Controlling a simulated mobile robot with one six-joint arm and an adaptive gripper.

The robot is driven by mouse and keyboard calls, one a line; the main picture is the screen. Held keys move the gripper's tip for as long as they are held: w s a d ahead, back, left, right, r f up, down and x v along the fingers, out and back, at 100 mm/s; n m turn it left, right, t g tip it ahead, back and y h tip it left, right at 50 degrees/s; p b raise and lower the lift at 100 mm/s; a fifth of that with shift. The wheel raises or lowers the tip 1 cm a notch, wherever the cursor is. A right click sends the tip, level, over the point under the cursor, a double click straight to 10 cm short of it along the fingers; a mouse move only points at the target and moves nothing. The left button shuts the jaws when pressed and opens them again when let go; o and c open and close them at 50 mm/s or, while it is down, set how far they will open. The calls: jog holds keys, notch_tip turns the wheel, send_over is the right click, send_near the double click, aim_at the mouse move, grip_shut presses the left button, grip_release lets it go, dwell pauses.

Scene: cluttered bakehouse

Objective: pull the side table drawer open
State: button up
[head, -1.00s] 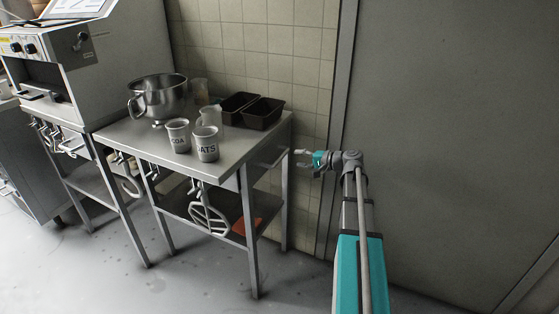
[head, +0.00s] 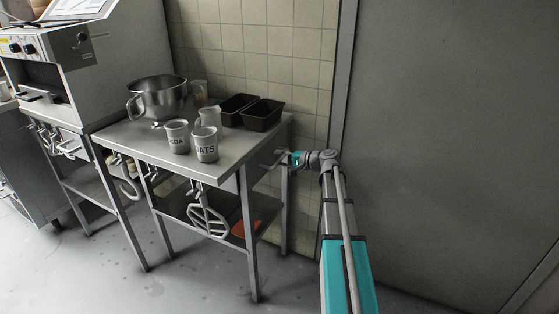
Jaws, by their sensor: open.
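The steel side table (head: 135,135) stands left of my arm. Its drawer front (head: 254,172) is on the table's right-hand end, just under the top, and looks flush with the frame. A pale handle bar runs along that end; my gripper partly covers it now. My gripper (head: 279,156), with a teal band behind its fingers, is open and reaches in from the right at the handle's height. Its fingertips are at or very near the handle. I cannot tell whether they touch it or lie around it.
A mixing bowl (head: 159,97), two labelled cups (head: 205,146) (head: 178,136), clear jugs (head: 209,117) and dark loaf tins (head: 262,114) stand on the table. Whisks and beaters (head: 207,219) hang from its front edge. A grey wall panel (head: 450,130) is close right of my arm.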

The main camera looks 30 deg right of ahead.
grip_shut()
jog(key=shift+a, duration=0.2)
jog(key=shift+s+d, duration=0.1)
jog(key=shift+s, duration=0.1)
